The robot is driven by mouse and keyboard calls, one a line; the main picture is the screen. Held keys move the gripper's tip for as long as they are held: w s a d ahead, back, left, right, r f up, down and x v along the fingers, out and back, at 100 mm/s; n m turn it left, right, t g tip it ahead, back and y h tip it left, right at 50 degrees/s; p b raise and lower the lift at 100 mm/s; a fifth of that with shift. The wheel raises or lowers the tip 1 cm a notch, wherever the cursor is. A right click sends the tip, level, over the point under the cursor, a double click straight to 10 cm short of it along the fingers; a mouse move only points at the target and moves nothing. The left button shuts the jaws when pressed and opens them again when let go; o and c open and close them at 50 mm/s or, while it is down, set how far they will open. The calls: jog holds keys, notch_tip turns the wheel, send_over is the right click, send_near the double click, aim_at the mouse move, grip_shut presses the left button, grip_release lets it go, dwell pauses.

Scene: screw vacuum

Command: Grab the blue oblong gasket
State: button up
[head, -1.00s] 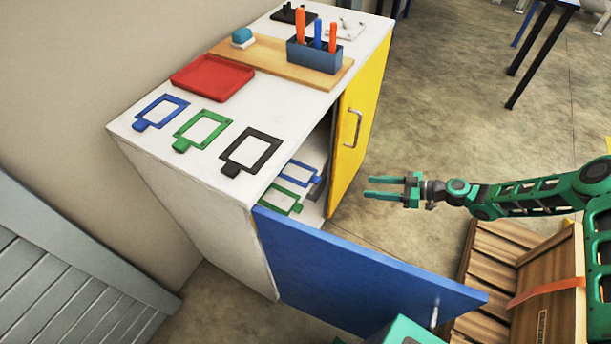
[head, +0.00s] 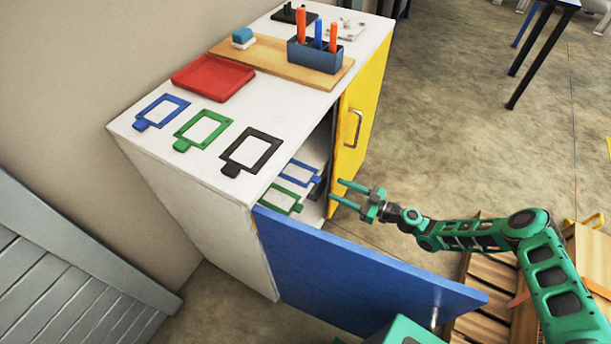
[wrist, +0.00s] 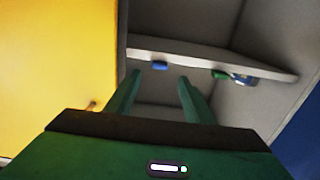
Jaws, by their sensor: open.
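A blue oblong gasket, a rectangular frame with a tab, lies on the cabinet top (head: 161,111) at the left end of a row. Another blue frame gasket (head: 301,172) lies on the shelf inside the open cabinet; a small blue piece of it shows at the shelf edge in the wrist view (wrist: 160,65). My gripper (head: 338,193) is open and empty, just outside the cabinet opening, to the right of the shelf gasket and apart from it. In the wrist view my two green fingers (wrist: 158,82) point toward the shelf, with the blue piece between and beyond their tips.
A green gasket (head: 283,197) lies beside the blue one on the shelf. The blue door (head: 360,272) stands open in front, the yellow door (head: 357,110) to the right. Green (head: 202,129) and black (head: 251,150) gaskets and a red tray (head: 212,77) are on top.

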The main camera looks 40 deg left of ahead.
aim_at(316, 179)
jog(key=a, duration=0.7)
jog(key=shift+s+f, duration=0.25)
jog(key=shift+s, duration=0.1)
jog(key=c, duration=1.1)
